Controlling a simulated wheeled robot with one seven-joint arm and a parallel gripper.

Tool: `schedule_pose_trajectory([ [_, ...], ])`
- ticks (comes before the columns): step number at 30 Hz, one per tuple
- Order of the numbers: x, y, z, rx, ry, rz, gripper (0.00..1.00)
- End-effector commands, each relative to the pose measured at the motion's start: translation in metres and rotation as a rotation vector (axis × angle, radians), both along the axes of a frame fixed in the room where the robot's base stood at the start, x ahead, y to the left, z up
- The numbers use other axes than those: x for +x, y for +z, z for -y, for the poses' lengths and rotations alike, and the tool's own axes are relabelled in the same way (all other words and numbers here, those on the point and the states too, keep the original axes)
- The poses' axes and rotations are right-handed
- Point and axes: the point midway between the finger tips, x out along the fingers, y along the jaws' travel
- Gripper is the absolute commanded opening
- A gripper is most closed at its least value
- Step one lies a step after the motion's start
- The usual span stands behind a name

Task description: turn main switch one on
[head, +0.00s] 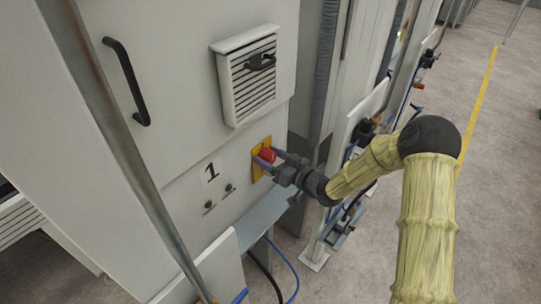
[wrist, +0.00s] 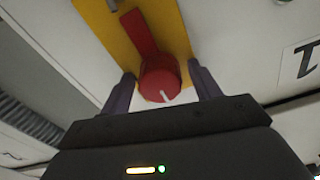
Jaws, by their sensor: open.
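The main switch is a red rotary knob (head: 267,155) on a yellow plate (head: 256,163), set in the grey cabinet front beside a printed "1" label (head: 211,171). In the wrist view the red knob (wrist: 160,80) has a white mark near its lower edge, and a red bar runs up from it across the yellow plate (wrist: 178,28). My gripper (head: 268,157) is at the knob. In the wrist view its two fingers (wrist: 163,88) are open, one on each side of the knob. I cannot tell whether either finger touches it.
Two small buttons (head: 219,196) sit below the label. A louvred vent (head: 250,78) and a black door handle (head: 127,82) are higher on the cabinet. A grey ledge (head: 262,220) and blue hoses (head: 284,265) lie below. Open floor (head: 500,200) is at the right.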

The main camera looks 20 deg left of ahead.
Motion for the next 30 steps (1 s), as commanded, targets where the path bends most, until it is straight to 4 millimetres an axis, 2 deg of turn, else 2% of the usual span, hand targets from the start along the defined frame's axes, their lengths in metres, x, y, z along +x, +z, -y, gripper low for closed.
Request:
schedule_pose_trajectory([
  [5,-0.0002,-0.0004,0.0002,0.000,0.000,0.000,0.63],
  [12,-0.0003,-0.0003,0.0003,0.000,0.000,0.000,0.18],
  [22,-0.0001,-0.0008,0.0007,0.010,0.000,-0.024,0.18],
  [30,0.0002,-0.0015,0.0011,0.056,0.000,-0.132,0.18],
])
